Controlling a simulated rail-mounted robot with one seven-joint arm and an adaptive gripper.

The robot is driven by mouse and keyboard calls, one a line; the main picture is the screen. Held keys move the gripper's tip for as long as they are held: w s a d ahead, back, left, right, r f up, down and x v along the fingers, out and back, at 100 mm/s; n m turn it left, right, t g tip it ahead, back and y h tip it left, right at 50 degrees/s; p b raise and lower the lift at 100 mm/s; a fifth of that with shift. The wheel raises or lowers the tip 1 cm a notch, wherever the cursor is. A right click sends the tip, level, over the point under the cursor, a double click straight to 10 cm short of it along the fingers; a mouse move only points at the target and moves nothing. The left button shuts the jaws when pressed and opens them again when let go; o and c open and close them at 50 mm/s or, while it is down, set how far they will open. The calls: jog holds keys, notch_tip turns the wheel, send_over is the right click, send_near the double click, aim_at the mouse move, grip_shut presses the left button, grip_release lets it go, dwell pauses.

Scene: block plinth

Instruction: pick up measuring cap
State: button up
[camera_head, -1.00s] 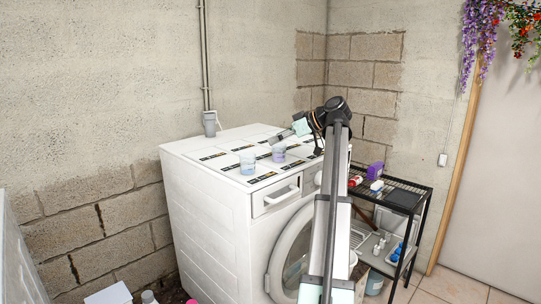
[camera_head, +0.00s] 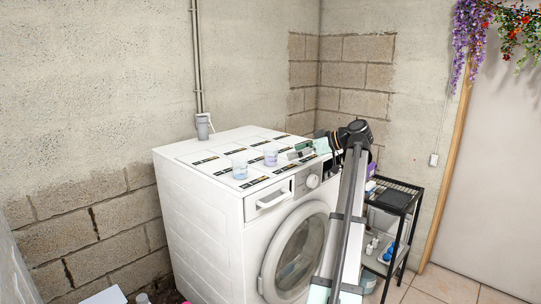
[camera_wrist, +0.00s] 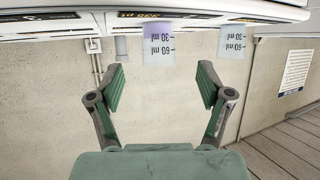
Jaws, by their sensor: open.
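Two small clear measuring caps stand upright on the washing machine top (camera_head: 215,148). The nearer one (camera_head: 240,168) has a bluish look; the other (camera_head: 270,157) is purple-tinted and stands closer to my gripper (camera_head: 298,152). In the wrist view, which is upside down, the purple-tinted cap (camera_wrist: 159,45) with 30 and 60 ml marks lies between the lines of my fingers, beyond their tips. The bluish cap (camera_wrist: 232,42) is right of them. My gripper (camera_wrist: 163,75) is open and empty, its green-padded fingers spread wide, low over the machine top.
Dark labelled strips (camera_head: 206,160) lie on the machine top. A black shelf rack (camera_head: 408,188) with bottles and boxes stands to the right. A wall pipe (camera_head: 203,125) rises behind the machine.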

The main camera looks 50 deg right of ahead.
aim_at(271, 158)
jog(key=p+x, duration=0.1)
jog(key=x, duration=0.4)
jog(key=p+x, duration=0.1)
jog(key=x, duration=0.1)
jog(key=p+x, duration=0.1)
jog(key=x, duration=0.1)
jog(key=shift+w+r+p, duration=0.25)
jog(key=shift+r+p, duration=0.05)
jog(key=shift+p, duration=0.05)
jog(key=shift+w+f, duration=0.3)
jog(key=shift+w, duration=0.15)
jog(key=c, duration=1.3)
